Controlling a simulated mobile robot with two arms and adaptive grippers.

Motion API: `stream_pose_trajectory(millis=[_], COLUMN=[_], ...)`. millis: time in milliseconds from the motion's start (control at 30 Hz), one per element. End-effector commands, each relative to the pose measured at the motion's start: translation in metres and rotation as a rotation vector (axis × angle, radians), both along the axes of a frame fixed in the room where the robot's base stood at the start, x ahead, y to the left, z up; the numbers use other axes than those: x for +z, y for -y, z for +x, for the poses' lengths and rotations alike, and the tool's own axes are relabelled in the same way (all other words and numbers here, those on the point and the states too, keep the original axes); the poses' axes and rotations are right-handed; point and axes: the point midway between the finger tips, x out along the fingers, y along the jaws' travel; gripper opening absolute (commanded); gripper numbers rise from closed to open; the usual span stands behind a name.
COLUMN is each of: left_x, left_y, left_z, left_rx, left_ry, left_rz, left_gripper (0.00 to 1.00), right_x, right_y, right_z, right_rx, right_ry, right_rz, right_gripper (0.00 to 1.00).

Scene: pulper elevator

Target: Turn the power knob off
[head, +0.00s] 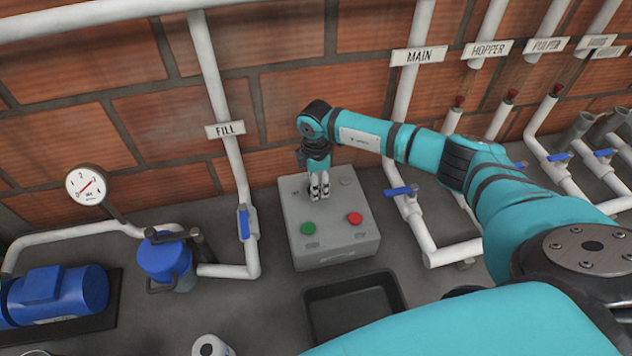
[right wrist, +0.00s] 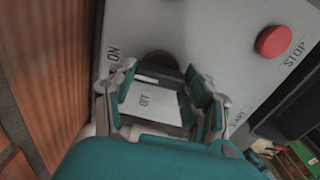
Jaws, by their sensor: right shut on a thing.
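The grey control box (head: 355,246) stands on the counter against the brick wall, with a green button (head: 308,228) and a red button (head: 355,218) on its sloped top. My right gripper (head: 319,192) points down at the box's upper part and is shut on the power knob, which it hides in the head view. In the right wrist view the dark knob (right wrist: 158,61) shows partly between the fingers. An ON label (right wrist: 113,55) lies beside it and an OFF label (right wrist: 144,100) shows between the fingers. The knob's exact angle is unclear. My left gripper is not in view.
A dark tray (head: 352,304) lies in front of the box. The FILL pipe with its blue valve handle (head: 244,222) stands left; the MAIN pipe's blue handle (head: 400,191) is close on the right. A blue pump (head: 55,292) and gauge (head: 87,185) are far left.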

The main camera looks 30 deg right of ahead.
Motion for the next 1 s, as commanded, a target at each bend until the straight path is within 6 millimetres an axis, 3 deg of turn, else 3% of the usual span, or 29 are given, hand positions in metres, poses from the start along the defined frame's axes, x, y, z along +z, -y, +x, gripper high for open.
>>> stream_pose_trajectory(millis=[267, 1000], left_x=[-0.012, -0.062], left_y=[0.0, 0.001], left_z=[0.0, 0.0], left_rx=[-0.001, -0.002], left_ry=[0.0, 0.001], left_rz=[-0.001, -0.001], left_gripper=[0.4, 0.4], right_x=[-0.002, -0.002], right_y=[0.001, 0.001], right_z=[0.0, 0.002], right_rx=[0.164, 0.861], right_ry=[0.001, 0.005], right_rz=[-0.001, -0.002], right_gripper=[0.18, 0.18])
